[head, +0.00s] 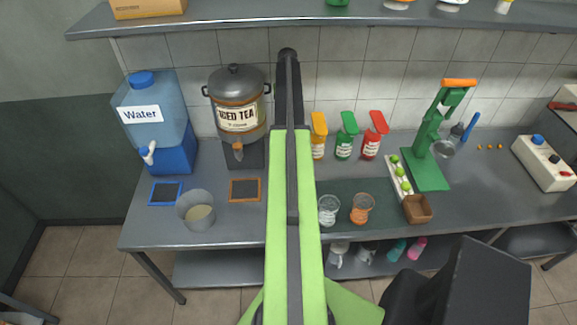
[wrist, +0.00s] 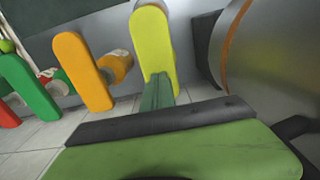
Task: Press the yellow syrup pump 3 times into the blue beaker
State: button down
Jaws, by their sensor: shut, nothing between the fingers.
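The yellow syrup pump's lever (wrist: 150,42) shows in the wrist view at top centre, upright in the picture. My shut, empty gripper (wrist: 157,80) is a narrow green shape just below the lever. Its tip overlaps the lever's lower end in the picture, and I cannot tell whether they touch. In the head view my raised arm hides the yellow pump, and my gripper cannot be made out. No blue beaker can be made out in either view.
Orange (head: 319,125), green (head: 347,125) and red (head: 375,125) pumps stand right of my arm. The iced tea dispenser (head: 238,95) is close on its left. A clear glass (head: 328,210) and an orange-filled glass (head: 361,208) stand at the counter front. A shelf (head: 220,22) hangs above.

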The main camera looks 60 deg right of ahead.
jog(key=shift+f+b, duration=1.95)
jog(key=shift+f, duration=0.1)
jog(key=shift+r, duration=0.1)
notch_tip(320, 180, up, 4)
jog(key=p, duration=0.4)
jog(key=shift+r+p, duration=0.15)
jog(key=shift+p, duration=0.15)
jog(key=shift+f+b, duration=2.2)
jog(key=shift+b, duration=0.05)
jog(key=shift+r+p, duration=2.15)
jog(key=shift+p, duration=0.05)
